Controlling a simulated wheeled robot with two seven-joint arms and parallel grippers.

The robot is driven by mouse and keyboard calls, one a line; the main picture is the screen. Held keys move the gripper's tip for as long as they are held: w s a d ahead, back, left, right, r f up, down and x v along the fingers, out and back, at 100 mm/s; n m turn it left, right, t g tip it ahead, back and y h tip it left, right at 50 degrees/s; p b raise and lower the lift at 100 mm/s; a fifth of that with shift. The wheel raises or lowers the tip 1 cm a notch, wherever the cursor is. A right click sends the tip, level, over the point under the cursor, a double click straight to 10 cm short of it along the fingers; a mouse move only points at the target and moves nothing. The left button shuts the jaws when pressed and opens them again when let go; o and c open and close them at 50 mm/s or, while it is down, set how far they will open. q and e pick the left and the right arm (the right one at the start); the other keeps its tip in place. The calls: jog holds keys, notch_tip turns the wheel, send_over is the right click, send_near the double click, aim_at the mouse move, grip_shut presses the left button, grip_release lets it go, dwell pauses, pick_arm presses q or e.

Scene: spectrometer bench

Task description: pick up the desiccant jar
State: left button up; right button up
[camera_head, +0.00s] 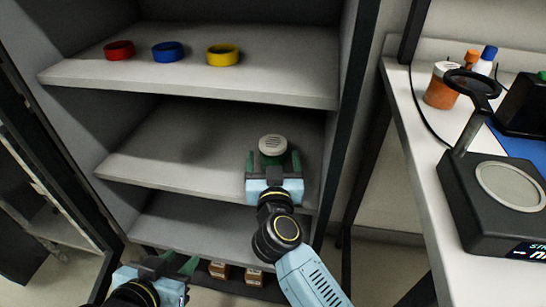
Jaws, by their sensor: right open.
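The desiccant jar (272,146), with a round, slotted white lid, stands upright near the front right of the middle cabinet shelf. My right gripper (273,162) is open in front of it, with one green finger toward each side of the jar. The gripper's body hides the jar's lower part, and I cannot tell whether the fingers touch it. My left gripper (181,262) is low at the bottom of the view, away from the jar. Its two green fingers are apart and nothing shows between them.
The middle shelf (150,160) is bare to the jar's left. A red ring (119,50), blue ring (168,52) and yellow ring (222,55) sit on the shelf above. Small brown boxes (253,277) are below. The bench at right holds an orange white-lidded jar (440,92) and a magnifier stand (468,200).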

jog(key=shift+w+b, duration=0.55)
jog(key=shift+w, duration=0.55)
pick_arm(q)
jog(key=w+d+r+t+h, duration=0.1)
jog(key=w+d+r+t, duration=0.1)
jog(key=w+r+t, duration=0.1)
jog(key=shift+r+t+h, duration=0.3)
jog(key=shift+r+t, duration=0.3)
jog(key=shift+r, duration=0.7)
pick_arm(e)
jog(key=shift+w, duration=0.2)
jog(key=shift+r, duration=0.1)
jog(key=c, duration=1.1)
pick_arm(q)
jog(key=shift+f, duration=0.1)
